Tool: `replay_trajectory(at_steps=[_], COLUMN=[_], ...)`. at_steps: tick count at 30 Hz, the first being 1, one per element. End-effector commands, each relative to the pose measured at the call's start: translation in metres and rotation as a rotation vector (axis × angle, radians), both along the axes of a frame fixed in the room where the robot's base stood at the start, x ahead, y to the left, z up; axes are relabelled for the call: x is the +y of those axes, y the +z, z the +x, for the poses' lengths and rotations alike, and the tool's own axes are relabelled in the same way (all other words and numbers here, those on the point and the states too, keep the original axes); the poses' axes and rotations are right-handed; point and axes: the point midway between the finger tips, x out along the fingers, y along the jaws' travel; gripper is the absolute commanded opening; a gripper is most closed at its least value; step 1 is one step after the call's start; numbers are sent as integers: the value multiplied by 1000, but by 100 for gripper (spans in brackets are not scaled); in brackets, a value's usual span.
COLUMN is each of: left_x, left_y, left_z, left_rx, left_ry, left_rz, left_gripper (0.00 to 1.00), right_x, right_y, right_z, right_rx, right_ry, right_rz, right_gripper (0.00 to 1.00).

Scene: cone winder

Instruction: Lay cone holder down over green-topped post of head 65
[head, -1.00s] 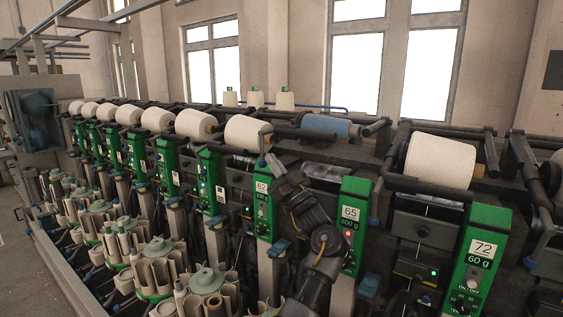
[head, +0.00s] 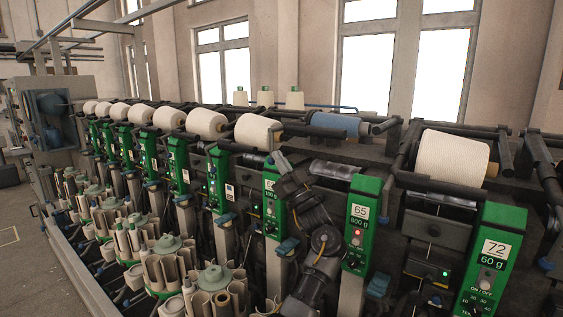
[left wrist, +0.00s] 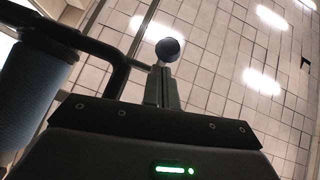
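Head 65 (head: 361,235) has a green-topped post with a "65 / 800 g" label and a red light. Its blue-grey cone (head: 335,124) sits farther back than the white cones beside it, in the cone holder (head: 386,126), whose dark bars are swung up and back. My left gripper (head: 277,160) is left of the post, at the holder's left end. In the left wrist view, the cone (left wrist: 35,95) is at left. The holder's dark bar (left wrist: 85,42) runs to the close-set fingers (left wrist: 161,75), which appear shut on its round knob (left wrist: 168,49). My right gripper is out of view.
Head 72 (head: 490,260) with a large white cone (head: 452,160) stands at right. Head 62 (head: 271,205) is directly left of my arm. More green heads run off to the left. Peg-like bobbin magazines (head: 210,285) fill the front.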

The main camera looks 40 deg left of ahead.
Motion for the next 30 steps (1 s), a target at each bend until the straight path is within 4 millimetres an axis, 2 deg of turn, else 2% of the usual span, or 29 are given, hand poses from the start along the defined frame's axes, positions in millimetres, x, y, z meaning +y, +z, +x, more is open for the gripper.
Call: replay_trajectory(at_steps=[4,8,10,12,18,24,30], left_x=[-15,-43,-56,-67,-95,-110,-114], left_y=[1,2,-18,-30,-56,-69,-70], left_z=[0,-1,-2,-3,-6,-8,-8], left_rx=[2,0,2,3,0,0,0], left_ry=[-1,-6,-6,-6,-4,-2,-1], left_rz=[-3,1,1,2,2,3,4], left_gripper=[0,0,0,0,0,0,0], right_x=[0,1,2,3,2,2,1], right_y=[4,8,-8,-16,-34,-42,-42], right_z=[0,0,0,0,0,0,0], right_rx=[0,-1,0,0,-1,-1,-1], right_ry=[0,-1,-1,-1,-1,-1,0], right_rz=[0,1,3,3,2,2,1], right_gripper=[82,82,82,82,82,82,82])
